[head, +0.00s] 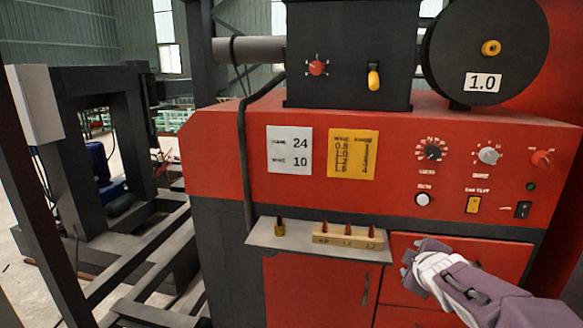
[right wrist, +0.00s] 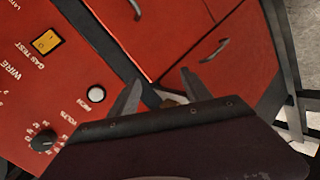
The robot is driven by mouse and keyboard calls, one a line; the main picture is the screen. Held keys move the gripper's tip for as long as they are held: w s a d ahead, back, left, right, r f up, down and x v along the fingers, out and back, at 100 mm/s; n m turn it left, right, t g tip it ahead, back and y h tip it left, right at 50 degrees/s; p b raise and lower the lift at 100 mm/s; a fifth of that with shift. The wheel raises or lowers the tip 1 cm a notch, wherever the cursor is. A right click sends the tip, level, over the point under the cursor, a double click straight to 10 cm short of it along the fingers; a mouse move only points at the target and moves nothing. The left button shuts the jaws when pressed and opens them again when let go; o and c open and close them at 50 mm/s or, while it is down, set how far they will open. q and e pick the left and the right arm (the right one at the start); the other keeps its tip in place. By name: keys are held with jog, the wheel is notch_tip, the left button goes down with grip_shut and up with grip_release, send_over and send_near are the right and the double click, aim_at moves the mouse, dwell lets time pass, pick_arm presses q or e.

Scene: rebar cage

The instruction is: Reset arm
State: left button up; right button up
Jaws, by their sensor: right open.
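My right arm comes in from the lower right in the head view. Its gripper (head: 412,262) is in front of the red drawers (head: 455,262) of the machine, just right of the small shelf. In the right wrist view my right gripper (right wrist: 158,88) has its two fingers spread apart, with nothing seen between them but the machine front behind. My left arm and gripper do not show in either view.
The red machine (head: 225,150) carries knobs, a yellow switch (head: 473,204) and a black spool (head: 485,45). A grey shelf (head: 262,238) juts out, holding a wooden block (head: 347,241) with several tips and one separate brass piece (head: 279,227). A dark metal frame (head: 90,165) stands left.

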jog(key=s+a+f+m+g+y, duration=0.1)
jog(key=s+a+f+m+g, duration=0.4)
jog(key=s+f, duration=0.6)
jog(key=s+a+f+m+g+y, duration=0.2)
jog(key=s+a+f+m+g, duration=0.3)
jog(key=s+a+f, duration=0.3)
jog(key=s+f, duration=0.3)
jog(key=shift+m+y, duration=0.3)
jog(key=shift+a, duration=0.1)
